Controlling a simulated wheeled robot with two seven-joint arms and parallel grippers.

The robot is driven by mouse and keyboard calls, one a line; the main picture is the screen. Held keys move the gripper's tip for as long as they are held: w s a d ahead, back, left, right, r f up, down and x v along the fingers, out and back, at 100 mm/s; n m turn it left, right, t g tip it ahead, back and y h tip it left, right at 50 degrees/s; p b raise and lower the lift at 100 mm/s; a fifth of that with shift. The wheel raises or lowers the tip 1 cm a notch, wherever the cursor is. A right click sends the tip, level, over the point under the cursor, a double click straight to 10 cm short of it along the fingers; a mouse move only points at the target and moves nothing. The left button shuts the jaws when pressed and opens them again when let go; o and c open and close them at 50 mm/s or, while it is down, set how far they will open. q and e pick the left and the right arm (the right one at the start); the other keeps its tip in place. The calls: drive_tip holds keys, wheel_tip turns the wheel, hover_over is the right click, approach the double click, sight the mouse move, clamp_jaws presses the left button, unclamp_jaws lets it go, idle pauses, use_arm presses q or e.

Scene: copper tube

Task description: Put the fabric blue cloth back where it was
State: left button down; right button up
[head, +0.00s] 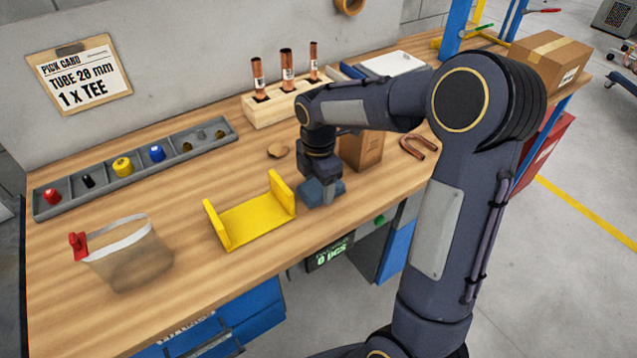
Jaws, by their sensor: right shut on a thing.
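The blue fabric cloth (309,193) is a small bunched patch at my right gripper (325,194), near the front edge of the workbench (180,285). My right gripper points down and is shut on the cloth. The gripper hides part of the cloth, and I cannot tell whether the cloth touches the bench top. My left gripper is not in view.
A yellow cradle (256,219) stands just left of the gripper, and a brown box (362,150) just behind it on the right. A clear bag (130,262), parts tray (120,178), tube block (272,107) and copper bend (420,146) are also on the bench.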

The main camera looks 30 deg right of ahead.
sight(318, 186)
drive_tip(key=shift+f, duration=0.2)
drive_tip(key=o, duration=0.9)
drive_tip(key=shift+o, duration=0.2)
wheel_tip(318, 186, up, 12)
drive_tip(key=s+a+f+m+t+y, duration=0.2)
drive_tip(key=s+a+m, duration=0.1)
drive_tip(key=s+m, duration=0.7)
drive_tip(key=s+a+f+m+t+y, duration=0.1)
drive_tip(key=s+a+m+t, duration=0.2)
drive_tip(key=s+m, duration=0.7)
drive_tip(key=shift+s+a+f+m+t+y+p, duration=0.3)
drive_tip(key=shift+s+a+f+m+y, duration=0.1)
drive_tip(key=shift+s, duration=0.65)
